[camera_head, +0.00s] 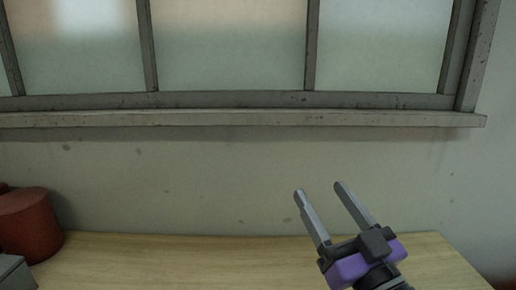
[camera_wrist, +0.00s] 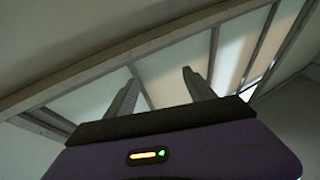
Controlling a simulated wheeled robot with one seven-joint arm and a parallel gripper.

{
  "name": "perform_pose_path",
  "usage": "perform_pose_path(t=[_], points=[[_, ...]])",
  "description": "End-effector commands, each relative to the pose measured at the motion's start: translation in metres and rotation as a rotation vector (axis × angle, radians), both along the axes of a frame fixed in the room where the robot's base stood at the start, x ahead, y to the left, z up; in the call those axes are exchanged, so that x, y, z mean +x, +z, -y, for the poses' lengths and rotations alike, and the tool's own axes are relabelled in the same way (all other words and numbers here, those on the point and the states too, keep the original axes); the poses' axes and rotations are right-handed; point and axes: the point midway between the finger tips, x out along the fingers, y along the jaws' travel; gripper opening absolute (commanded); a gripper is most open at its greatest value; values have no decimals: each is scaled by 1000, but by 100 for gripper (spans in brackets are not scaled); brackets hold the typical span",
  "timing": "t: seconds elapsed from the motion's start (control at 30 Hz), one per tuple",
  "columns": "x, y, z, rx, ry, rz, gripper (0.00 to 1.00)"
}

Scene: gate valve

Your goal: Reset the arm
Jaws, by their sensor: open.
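My gripper (camera_head: 319,188) is at the lower right of the head view, above the wooden tabletop. Its two grey fingers are parallel, spread apart and empty, pointing up and to the left toward the wall. The wrist view also shows the gripper (camera_wrist: 162,78), with both fingers apart and nothing between them. No gate valve can be made out in either view.
A wooden table (camera_head: 190,262) runs along the bottom, mostly bare. A dark red cylinder (camera_head: 27,225) stands at its left end, with a grey object (camera_head: 14,273) in front. A window with a sill (camera_head: 240,119) is on the wall behind.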

Motion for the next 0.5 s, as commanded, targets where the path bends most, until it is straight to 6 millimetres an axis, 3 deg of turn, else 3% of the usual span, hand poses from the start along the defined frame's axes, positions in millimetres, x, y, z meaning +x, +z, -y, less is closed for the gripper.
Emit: perform_pose_path(t=[0.27, 0.5], points=[[-54, -63, 50, 235, -192, -29, 63], [-120, -125, 76, 290, -334, -90, 63]])
